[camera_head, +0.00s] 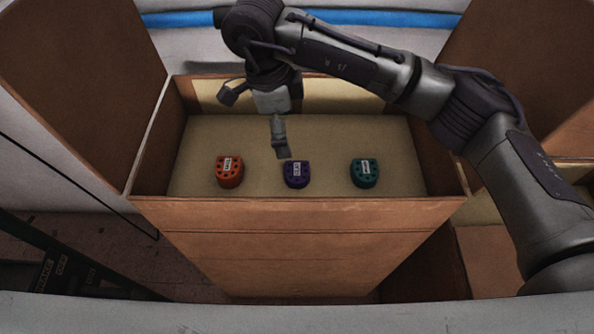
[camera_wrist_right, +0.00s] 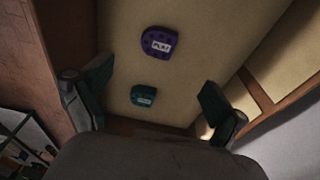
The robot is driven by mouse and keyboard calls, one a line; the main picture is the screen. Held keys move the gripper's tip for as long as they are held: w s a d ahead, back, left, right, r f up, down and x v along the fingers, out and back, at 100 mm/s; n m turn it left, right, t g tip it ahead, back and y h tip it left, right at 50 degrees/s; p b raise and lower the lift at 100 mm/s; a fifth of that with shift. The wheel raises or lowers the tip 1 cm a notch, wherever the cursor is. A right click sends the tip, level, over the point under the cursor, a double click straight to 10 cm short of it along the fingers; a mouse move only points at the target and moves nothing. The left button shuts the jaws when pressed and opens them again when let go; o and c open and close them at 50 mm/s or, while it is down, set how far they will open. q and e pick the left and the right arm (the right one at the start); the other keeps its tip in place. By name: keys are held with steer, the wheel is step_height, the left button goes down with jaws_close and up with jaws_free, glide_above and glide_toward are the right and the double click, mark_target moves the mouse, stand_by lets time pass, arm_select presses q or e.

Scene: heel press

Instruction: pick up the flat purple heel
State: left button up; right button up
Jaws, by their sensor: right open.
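The flat purple heel (camera_head: 296,175) lies in the middle of a row of three in an open cardboard box, with a white label on top. It also shows in the right wrist view (camera_wrist_right: 157,44), ahead of the open fingers. My right gripper (camera_head: 281,150) hangs over the box, just behind and left of the purple heel in the picture, and is apart from it. In the right wrist view my right gripper (camera_wrist_right: 152,98) has its two fingers spread wide with nothing between them held. My left gripper is not in view.
An orange heel (camera_head: 229,171) lies left of the purple one and a teal heel (camera_head: 364,173) lies right; the teal one also shows in the right wrist view (camera_wrist_right: 144,95). The box (camera_head: 300,214) has raised walls and open flaps. Its floor between the heels is clear.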

glide_above(297, 172)
steer(key=a, duration=0.1)
step_height(297, 172, down, 7)
steer(key=shift+f+p, duration=0.15)
steer(key=shift+p, duration=0.2)
steer(key=f, duration=0.2)
steer(key=f+p, duration=0.1)
steer(key=f, duration=0.1)
steer(key=shift+d+f, duration=0.1)
steer(key=shift+d, duration=0.25)
steer(key=shift+d+f, duration=0.1)
steer(key=shift+f, duration=0.35)
steer(key=c, duration=1.3)
